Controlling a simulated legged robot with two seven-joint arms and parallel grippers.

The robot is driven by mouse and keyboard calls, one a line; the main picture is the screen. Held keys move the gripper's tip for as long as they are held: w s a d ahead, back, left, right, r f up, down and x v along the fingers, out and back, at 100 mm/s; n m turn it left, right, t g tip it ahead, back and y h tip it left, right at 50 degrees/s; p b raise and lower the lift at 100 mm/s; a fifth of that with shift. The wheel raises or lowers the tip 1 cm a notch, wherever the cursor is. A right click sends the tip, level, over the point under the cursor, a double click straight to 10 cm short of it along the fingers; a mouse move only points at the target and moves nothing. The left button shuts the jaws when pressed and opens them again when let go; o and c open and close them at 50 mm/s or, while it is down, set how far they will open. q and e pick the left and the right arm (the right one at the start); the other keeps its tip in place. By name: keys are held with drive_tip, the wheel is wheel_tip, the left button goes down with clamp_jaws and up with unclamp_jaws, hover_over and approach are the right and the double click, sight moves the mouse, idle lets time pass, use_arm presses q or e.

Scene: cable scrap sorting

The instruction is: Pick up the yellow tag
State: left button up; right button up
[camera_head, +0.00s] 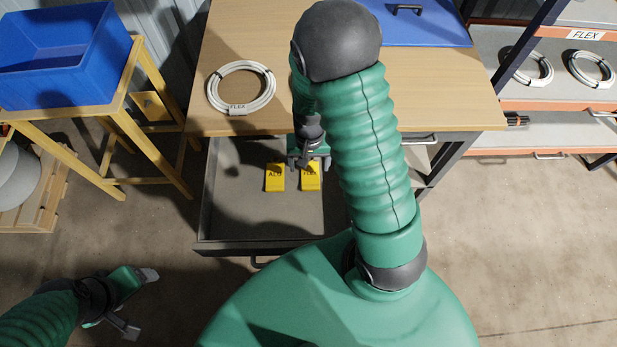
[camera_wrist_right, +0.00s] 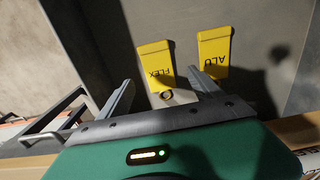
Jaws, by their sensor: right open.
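Two yellow tags lie flat in an open grey drawer. One reads FLEX (camera_head: 311,181) and the other, to its left in the head view, reads ALU (camera_head: 275,178). In the right wrist view the FLEX tag (camera_wrist_right: 154,62) is ahead of the gap between the fingers, and the ALU tag (camera_wrist_right: 214,50) is to its right. My right gripper (camera_head: 309,165) is open and empty, above the drawer by the near FLEX tag and partly covering it in the head view. My left gripper (camera_head: 142,302) is open and empty at the lower left, away from the drawer.
The drawer (camera_head: 230,246) is pulled out under a wooden table (camera_head: 440,105). A white cable coil labelled FLEX (camera_head: 240,108) lies on the tabletop. A blue bin (camera_head: 60,50) stands on a yellow frame at left. Shelves (camera_head: 545,95) with coils stand at right.

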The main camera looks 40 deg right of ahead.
sight(310, 178)
drive_tip(key=f, duration=0.2)
drive_tip(key=s+f+b, duration=0.1)
drive_tip(key=f, duration=0.1)
drive_tip(key=shift+a+f, duration=0.1)
drive_tip(key=shift+f, duration=0.2)
drive_tip(key=shift+a+f, duration=0.1)
drive_tip(key=shift+f, duration=0.1)
drive_tip(key=shift+w+a, duration=0.1)
drive_tip(key=shift+a, duration=0.05)
drive_tip(key=shift+r, duration=0.1)
drive_tip(key=shift+c, duration=0.5)
drive_tip(key=shift+d, duration=0.2)
drive_tip(key=c, duration=1.3)
drive_tip(key=shift+a, duration=0.1)
